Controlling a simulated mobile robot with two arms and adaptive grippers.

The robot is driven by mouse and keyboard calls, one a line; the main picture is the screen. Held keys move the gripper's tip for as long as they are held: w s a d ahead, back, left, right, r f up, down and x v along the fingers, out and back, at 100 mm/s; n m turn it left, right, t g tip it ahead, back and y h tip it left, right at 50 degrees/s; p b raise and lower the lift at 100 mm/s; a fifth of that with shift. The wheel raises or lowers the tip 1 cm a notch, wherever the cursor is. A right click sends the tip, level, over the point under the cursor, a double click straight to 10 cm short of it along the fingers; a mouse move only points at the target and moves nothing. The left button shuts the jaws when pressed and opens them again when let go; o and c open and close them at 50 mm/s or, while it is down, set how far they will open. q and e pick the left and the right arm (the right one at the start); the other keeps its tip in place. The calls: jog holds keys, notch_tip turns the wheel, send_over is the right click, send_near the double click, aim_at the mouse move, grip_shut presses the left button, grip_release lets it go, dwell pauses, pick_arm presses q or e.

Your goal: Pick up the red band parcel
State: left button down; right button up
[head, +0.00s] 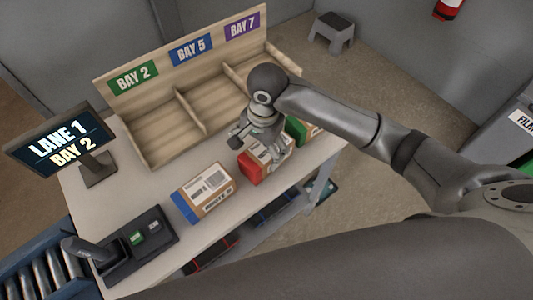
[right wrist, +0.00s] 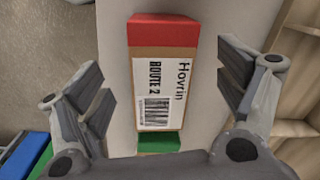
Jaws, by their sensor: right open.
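The red band parcel (head: 252,165) is a brown box with a red end, on the white table in front of the bay shelf. In the right wrist view the red band parcel (right wrist: 163,60) lies between my fingers, with a white label reading "Hovrin ROUTE 2". My right gripper (head: 262,140) is above it, and its open fingers (right wrist: 168,95) stand to either side with gaps; I see no contact. Part of the parcel is hidden by the gripper in the head view. My left gripper is not in view.
A blue band parcel (head: 205,192) stands to the left and a green band parcel (head: 296,128) close behind. The bay shelf (head: 150,145) backs the table. A screen (head: 60,140) reads "LANE 1 BAY 2". A scanner console (head: 140,245) sits at front left.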

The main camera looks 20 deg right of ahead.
jog(key=shift+w+d+r+m+h, duration=0.25)
jog(key=shift+w+d+r+m, duration=0.2)
jog(key=shift+d+m, duration=0.1)
jog(key=shift+w+d+r+m+h, duration=0.25)
jog(key=shift+w+d+r+m, duration=0.1)
jog(key=shift+w+d+m, duration=0.15)
jog(key=shift+d+m, duration=0.25)
jog(key=shift+d, duration=0.05)
jog(key=shift+d+f, duration=0.1)
jog(key=shift+f, duration=0.3)
notch_tip(320, 180, down, 4)
jog(key=shift+f+p, duration=0.1)
jog(key=shift+p, duration=0.25)
jog(key=shift+f+p, duration=0.75)
jog(key=shift+f, duration=2)
jog(key=c, duration=1.3)
